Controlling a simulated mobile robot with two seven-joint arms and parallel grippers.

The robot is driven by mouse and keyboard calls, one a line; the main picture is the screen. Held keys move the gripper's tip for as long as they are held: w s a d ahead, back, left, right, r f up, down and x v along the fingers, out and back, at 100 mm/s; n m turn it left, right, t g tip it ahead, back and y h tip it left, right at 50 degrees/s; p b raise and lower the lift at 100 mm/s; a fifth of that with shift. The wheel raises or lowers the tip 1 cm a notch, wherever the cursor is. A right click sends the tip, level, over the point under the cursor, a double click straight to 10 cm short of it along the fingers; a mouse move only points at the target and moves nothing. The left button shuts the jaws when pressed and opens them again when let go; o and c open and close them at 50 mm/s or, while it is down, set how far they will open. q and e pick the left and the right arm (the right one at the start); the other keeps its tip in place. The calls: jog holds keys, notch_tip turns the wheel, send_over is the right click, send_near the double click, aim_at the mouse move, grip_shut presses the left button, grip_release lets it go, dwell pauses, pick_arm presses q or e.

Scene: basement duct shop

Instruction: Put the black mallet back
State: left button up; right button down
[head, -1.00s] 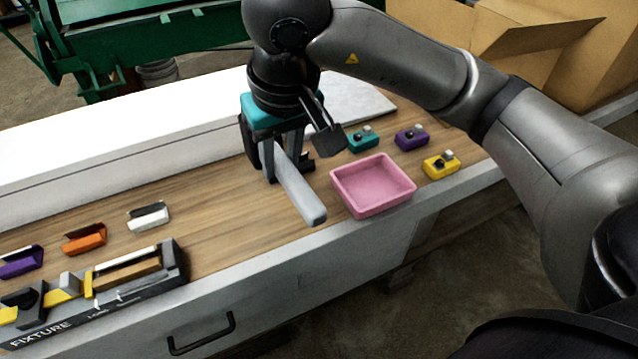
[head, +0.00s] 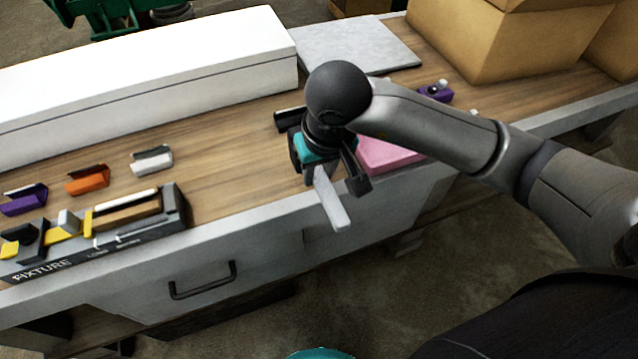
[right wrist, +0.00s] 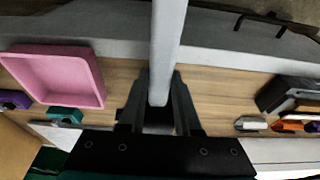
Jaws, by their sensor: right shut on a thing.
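My right gripper (head: 322,172) is shut on the mallet, whose pale grey handle (head: 332,203) sticks out toward the bench's front edge. In the right wrist view the handle (right wrist: 167,45) runs up the picture from between the fingers (right wrist: 158,100). The mallet's black head cannot be clearly told from the dark gripper parts. The gripper appears above the bench, left of the pink tray (head: 390,155), which the arm partly hides. A black holder marked FIXTURE (head: 75,258) stands at the left, with black, grey and yellow pieces in it. My left gripper is not seen.
Purple (head: 25,202), orange (head: 87,181) and white (head: 152,160) small holders line the bench behind the fixture. A long white box (head: 150,75) and a grey plate (head: 355,48) lie at the back. Cardboard boxes (head: 500,40) stand back right. Bare wood (head: 230,160) lies between fixture and gripper.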

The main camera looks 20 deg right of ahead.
aim_at(319, 185)
notch_tip(319, 185, down, 4)
jog(key=shift+r+b, duration=0.15)
jog(key=shift+b, duration=0.2)
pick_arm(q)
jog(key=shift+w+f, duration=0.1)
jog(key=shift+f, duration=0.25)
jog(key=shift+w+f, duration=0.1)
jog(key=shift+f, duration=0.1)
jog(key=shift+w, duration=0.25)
pick_arm(e)
jog(key=c, duration=0.6)
grip_release()
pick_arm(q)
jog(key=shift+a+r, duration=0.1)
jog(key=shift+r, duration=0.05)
pick_arm(e)
jog(key=shift+r, duration=0.1)
jog(key=p+v, duration=0.2)
jog(key=v, duration=1)
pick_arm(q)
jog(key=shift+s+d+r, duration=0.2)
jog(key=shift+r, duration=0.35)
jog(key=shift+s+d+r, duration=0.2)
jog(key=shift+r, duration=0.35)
